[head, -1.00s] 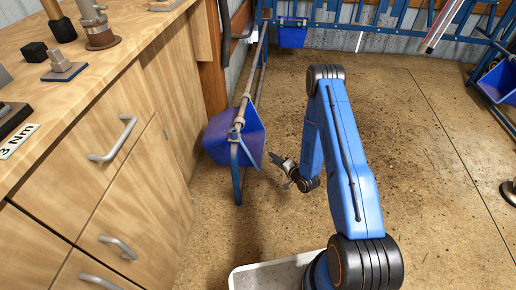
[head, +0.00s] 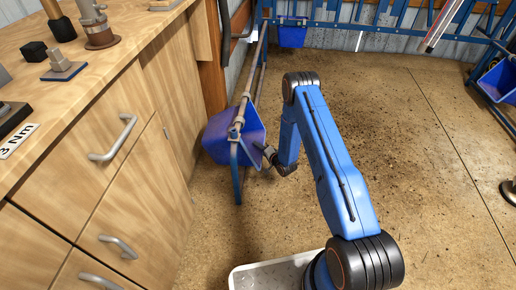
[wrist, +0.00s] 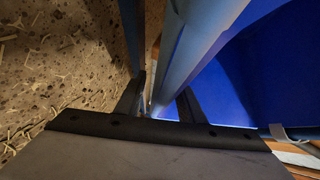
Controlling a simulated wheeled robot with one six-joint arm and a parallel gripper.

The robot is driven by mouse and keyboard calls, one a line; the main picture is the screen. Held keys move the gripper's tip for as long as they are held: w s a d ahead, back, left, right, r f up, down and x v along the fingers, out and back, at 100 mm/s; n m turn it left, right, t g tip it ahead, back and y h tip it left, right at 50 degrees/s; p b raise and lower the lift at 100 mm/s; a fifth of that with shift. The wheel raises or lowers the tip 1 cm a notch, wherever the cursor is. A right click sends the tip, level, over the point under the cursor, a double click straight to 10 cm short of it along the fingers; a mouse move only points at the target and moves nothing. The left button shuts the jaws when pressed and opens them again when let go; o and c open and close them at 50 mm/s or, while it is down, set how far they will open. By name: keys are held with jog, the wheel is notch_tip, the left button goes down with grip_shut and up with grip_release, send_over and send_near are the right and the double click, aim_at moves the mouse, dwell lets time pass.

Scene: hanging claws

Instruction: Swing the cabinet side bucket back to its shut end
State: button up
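The cabinet side bucket (head: 222,138) is a blue bin hung on a grey-blue rail frame beside the wooden cabinet, tilted with its wide side toward my arm. My gripper (head: 264,150) is at the bucket's right edge in the head view; its fingertips are hard to make out there. In the wrist view, the dark fingers of my gripper (wrist: 160,100) stand apart, on either side of the bucket's blue-grey rim (wrist: 178,62). A narrow gap shows beside the left finger. The bucket's bright blue face (wrist: 262,75) fills the right.
The wooden cabinet (head: 165,110) with drawer handles stands close on the left. Another blue bucket (head: 292,36) hangs on the back rail, and one more (head: 500,82) is at the far right. The speckled floor (head: 430,180) right of my arm is open.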

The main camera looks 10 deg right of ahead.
jog(key=shift+w+a+f, duration=0.1)
jog(key=shift+w+a, duration=0.1)
jog(key=shift+w, duration=0.1)
jog(key=shift+c, duration=0.3)
